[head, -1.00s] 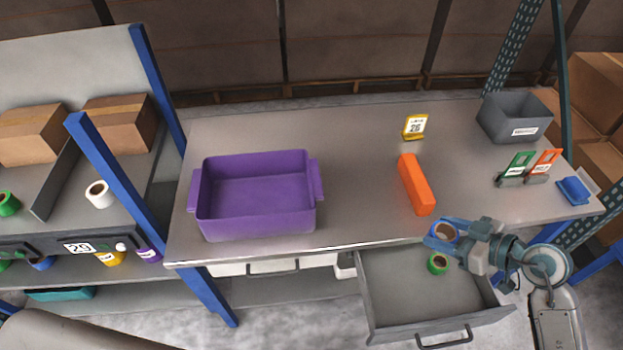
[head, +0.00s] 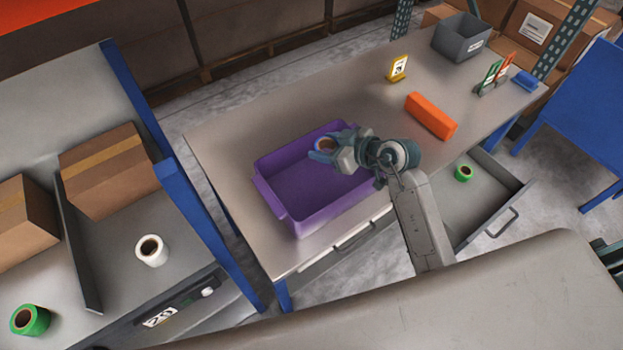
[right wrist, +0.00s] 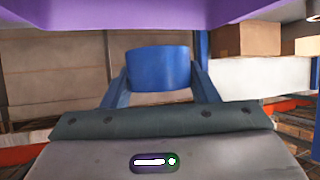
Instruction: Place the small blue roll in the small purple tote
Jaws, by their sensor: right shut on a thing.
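The small purple tote (head: 290,205) stands on the grey table and looks empty. Its purple wall (right wrist: 130,14) also crosses the top of the right wrist view. My right gripper (head: 322,150) is shut on the small blue roll (head: 326,144), over the far right part of the tote in the head view. The blue roll (right wrist: 158,69) sits between both fingers in the right wrist view. From the head view I cannot tell exactly how high the roll is above the tote. My left gripper is not in view.
An orange block (head: 431,115), a yellow sign (head: 397,69) and a grey bin (head: 461,38) stand on the table to the right. An open drawer (head: 487,200) holds a green roll (head: 463,172). A shelf with cartons (head: 108,168) and a white roll (head: 151,250) is at left.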

